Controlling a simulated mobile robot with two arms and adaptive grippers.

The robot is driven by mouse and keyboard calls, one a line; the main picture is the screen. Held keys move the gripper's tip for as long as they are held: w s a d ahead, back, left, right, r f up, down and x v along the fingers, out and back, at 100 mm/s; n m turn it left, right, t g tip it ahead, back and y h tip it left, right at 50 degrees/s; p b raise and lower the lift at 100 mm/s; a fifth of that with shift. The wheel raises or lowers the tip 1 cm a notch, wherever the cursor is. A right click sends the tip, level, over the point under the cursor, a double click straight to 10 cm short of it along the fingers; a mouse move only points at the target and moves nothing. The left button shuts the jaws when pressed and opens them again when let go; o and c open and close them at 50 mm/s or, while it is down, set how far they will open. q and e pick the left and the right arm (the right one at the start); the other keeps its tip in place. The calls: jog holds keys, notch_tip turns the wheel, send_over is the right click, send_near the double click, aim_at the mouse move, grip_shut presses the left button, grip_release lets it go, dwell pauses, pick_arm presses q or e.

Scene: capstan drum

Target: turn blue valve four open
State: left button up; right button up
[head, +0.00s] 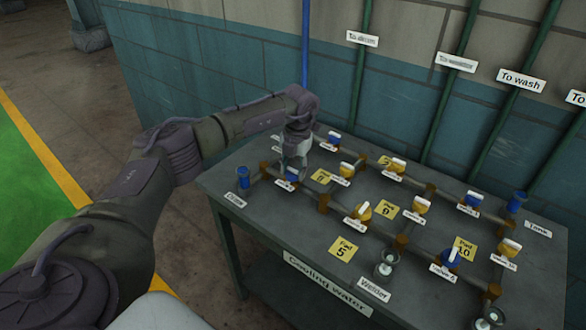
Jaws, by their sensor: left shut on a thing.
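A grey table panel (300,222) labelled "Cooling water" carries brown pipes with blue and yellow valves. My left gripper (293,162) comes down from above at the panel's left end. It is shut on the handle of a blue valve (291,180), partly hidden by the fingers. This valve's small label is too small to read, so I cannot tell its number. Other blue valves stand at the back (333,138), at the right (471,200) and at the front right (448,256). My right gripper is not in view.
Yellow valves (362,211) with white handles stand close by. Yellow pad tags (343,248) lie between the pipes. Glass fittings (385,263) stand near the front edge. Green pipes (448,110) and a blue pipe (305,45) run up the wall behind.

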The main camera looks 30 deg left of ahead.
aim_at(297, 170)
pick_arm(q)
jog(key=shift+d+f, duration=0.1)
dwell(0.3)
jog(key=o, duration=1.1)
notch_tip(297, 170, up, 12)
jog(key=d, duration=0.1)
jog(key=shift+w, duration=0.1)
